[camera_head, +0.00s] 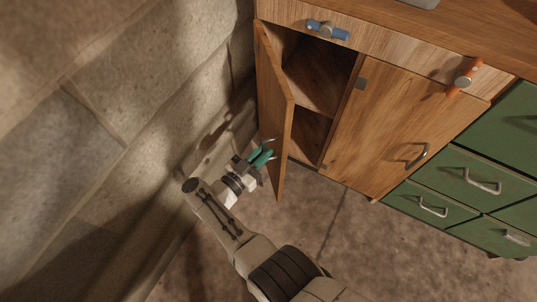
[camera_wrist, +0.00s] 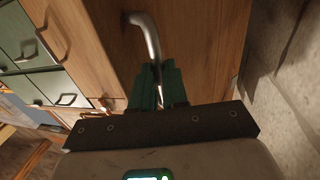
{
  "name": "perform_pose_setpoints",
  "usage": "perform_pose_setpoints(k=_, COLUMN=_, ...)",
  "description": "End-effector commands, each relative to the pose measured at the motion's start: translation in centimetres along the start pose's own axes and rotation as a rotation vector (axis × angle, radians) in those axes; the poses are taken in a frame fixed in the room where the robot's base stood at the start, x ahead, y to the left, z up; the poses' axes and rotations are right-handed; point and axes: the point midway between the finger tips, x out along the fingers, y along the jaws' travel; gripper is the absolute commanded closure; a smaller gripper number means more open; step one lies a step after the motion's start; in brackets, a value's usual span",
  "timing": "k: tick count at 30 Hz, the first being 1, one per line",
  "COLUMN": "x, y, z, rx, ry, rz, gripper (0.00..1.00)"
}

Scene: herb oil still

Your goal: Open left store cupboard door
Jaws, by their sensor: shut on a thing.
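The left store cupboard door (camera_head: 273,105) is wooden and stands swung well open, seen nearly edge-on in the head view. Behind it the cupboard's inside (camera_head: 312,80) shows a shelf and dark empty-looking spaces. My gripper (camera_head: 265,154) has green fingers and is at the outer face of this door, low down. In the wrist view the door (camera_wrist: 198,45) fills the middle, and its curved metal handle (camera_wrist: 148,35) runs down between my green fingers (camera_wrist: 158,88). The fingers are shut on the handle. The handle's lower end is partly hidden by the fingers.
The right cupboard door (camera_head: 385,130) is closed, with its own metal handle (camera_head: 416,156). Green drawers (camera_head: 465,180) stand to its right. A stone wall (camera_head: 130,130) is close on the left of my arm. Bare floor (camera_head: 345,235) lies in front of the cupboard.

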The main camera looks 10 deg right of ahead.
Motion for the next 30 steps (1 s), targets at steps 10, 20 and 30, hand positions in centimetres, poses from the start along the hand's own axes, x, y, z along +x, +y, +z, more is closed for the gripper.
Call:
perform_pose_setpoints(k=10, x=-1.9, y=-2.2, z=0.5, rx=0.003, ry=0.000, rz=-0.008, gripper=1.00)
perform_pose_setpoints(k=20, x=-4.4, y=-6.3, z=0.7, rx=0.006, ry=-0.001, rz=-0.008, gripper=1.00)
perform_pose_setpoints(k=30, x=-6.0, y=-10.0, z=0.5, rx=0.003, ry=-0.001, rz=-0.004, gripper=1.00)
